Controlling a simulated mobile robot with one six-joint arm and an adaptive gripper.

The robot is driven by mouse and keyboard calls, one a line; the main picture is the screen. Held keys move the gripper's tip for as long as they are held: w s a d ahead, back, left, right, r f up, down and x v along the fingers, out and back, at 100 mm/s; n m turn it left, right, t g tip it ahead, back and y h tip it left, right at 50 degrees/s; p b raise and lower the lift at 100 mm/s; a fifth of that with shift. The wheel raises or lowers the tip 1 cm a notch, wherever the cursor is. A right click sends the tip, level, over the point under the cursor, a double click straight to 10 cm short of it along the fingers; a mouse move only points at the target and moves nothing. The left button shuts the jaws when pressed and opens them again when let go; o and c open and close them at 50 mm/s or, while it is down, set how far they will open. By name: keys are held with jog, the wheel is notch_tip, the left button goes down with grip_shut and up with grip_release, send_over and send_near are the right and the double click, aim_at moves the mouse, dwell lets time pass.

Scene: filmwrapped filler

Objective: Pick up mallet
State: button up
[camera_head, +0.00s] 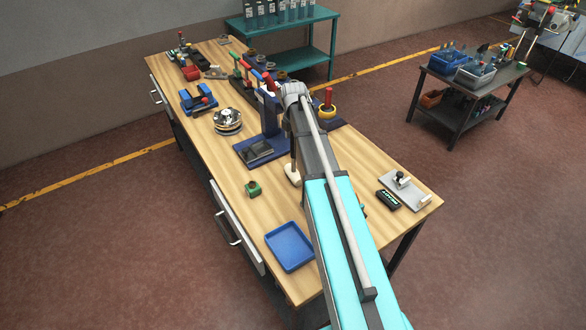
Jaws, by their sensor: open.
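My arm reaches from the bottom right over the workbench (225,180) to a grey joint near the bench's middle. I cannot make out my gripper or its fingertips; the arm appears to hide them. A cream-coloured piece (293,174) with a thin dark shaft above it shows just left of the arm, partly covered. I cannot tell whether it is the mallet. No other thing in view is clearly a mallet. Several small tools with red and green handles stand towards the bench's far end.
A blue tray (289,246) lies at the near edge, with a small green part (253,188) beyond it. A dark blue press (269,120) stands left of my arm. A grey plate fixture (404,189) and a black device (388,200) lie to the right.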

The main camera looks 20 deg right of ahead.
grip_shut()
dwell(0.5)
jog(key=shift+r, duration=0.15)
jog(key=shift+r+p, duration=1.2)
jog(key=shift+p, duration=0.15)
jog(key=s+a+r+p, duration=0.4)
jog(key=s+r+p, duration=0.6)
jog(key=s, duration=0.3)
jog(key=shift+s+a+r, duration=0.15)
jog(key=shift+a, duration=0.05)
